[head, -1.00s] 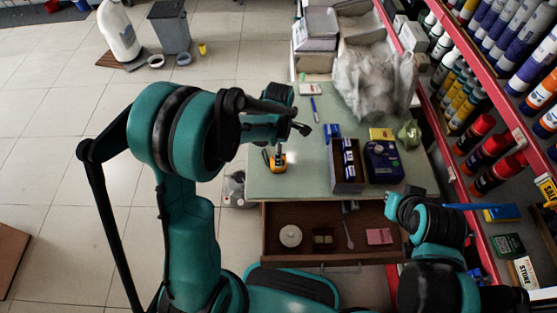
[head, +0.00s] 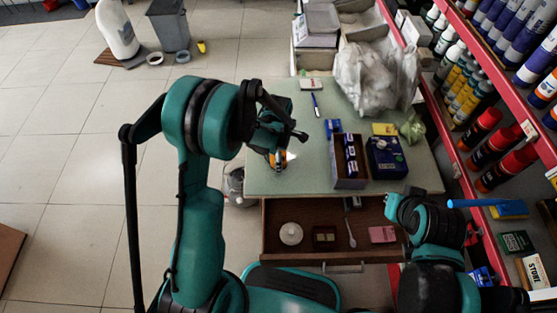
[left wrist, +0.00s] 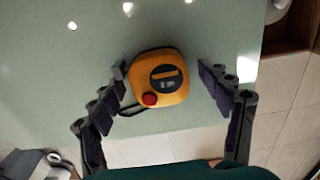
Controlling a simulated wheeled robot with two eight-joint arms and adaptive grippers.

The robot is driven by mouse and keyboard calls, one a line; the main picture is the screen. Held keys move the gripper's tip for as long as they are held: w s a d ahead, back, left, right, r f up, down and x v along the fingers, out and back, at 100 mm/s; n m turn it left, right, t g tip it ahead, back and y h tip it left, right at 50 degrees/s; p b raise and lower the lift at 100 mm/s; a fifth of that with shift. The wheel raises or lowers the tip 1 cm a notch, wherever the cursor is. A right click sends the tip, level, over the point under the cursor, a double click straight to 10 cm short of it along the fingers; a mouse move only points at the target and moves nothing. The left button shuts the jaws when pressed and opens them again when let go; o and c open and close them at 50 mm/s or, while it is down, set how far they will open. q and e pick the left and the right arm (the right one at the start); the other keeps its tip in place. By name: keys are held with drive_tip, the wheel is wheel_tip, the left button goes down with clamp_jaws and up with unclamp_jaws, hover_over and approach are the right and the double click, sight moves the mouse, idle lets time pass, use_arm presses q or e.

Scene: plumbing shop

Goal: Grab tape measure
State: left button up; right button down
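The tape measure (left wrist: 160,75) is yellow-orange with a dark face and a red button. It lies on the green table top (head: 230,180) near its left edge, and in the head view the tape measure (head: 281,158) is partly covered by my left gripper. My left gripper (head: 284,143) is just above it. In the left wrist view the fingers of my left gripper (left wrist: 163,72) are spread wide, one on each side of the tape measure, with a gap on the right. My right gripper (head: 397,207) is by the drawer's right side; its fingers are not clear.
An open drawer (head: 290,258) holds small items below the table top. A box with blue-labelled contents (head: 348,182), a dark blue box (head: 386,158), a blue pen (head: 315,105) and a plastic bag (head: 375,75) stand or lie further right. Shelves of bottles line the right.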

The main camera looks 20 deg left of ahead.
use_arm(q)
drive_tip(key=c, duration=1.4)
drive_tip(key=shift+r, duration=0.1)
